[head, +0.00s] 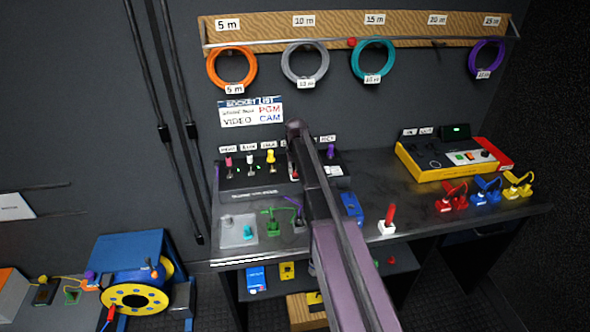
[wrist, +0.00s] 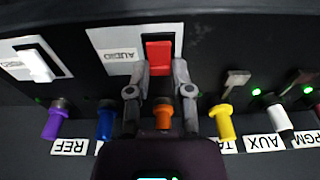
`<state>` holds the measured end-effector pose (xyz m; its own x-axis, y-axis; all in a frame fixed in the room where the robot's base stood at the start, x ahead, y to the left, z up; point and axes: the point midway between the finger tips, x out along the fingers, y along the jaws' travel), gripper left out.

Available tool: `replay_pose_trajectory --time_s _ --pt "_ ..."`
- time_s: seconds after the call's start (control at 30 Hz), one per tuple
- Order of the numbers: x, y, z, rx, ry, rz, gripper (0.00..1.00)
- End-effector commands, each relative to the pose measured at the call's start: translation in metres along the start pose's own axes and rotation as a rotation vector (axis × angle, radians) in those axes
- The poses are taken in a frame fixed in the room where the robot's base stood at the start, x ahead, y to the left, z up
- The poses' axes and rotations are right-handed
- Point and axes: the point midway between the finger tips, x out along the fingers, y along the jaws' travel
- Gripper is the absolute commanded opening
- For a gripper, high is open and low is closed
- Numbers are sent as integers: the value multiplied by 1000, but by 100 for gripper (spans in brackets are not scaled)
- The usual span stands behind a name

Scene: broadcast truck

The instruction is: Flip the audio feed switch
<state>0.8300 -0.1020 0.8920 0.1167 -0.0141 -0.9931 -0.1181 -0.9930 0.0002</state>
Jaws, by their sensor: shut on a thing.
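The red audio switch (wrist: 158,52) sits on a white plate marked AUDIO (wrist: 117,54), upside down in the wrist view, on the black panel. My gripper (wrist: 160,68) has one fingertip on each side of the switch's near end and is shut on it. An orange plug (wrist: 163,116) shows between the fingers, nearer to me.
A white switch (wrist: 38,66) is left of the red one. In the head view, a red-handled white block (head: 387,225) stands near the counter's front edge.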

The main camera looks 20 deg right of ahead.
Motion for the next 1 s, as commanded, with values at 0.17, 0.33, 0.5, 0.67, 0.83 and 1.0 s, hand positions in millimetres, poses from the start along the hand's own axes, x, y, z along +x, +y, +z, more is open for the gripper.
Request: replay_pose_trajectory --time_s 0.17,0.33,0.5,0.67,0.83,1.0 --pt "0 -1 7 0 106 -2 0" --pt "0 -1 7 0 187 -2 0" --pt "-1 -1 6 0 212 -2 0" --pt "-1 -1 5 0 211 -2 0" --pt "-1 0 5 0 211 -1 58" --pt "-1 0 5 0 211 -1 63"
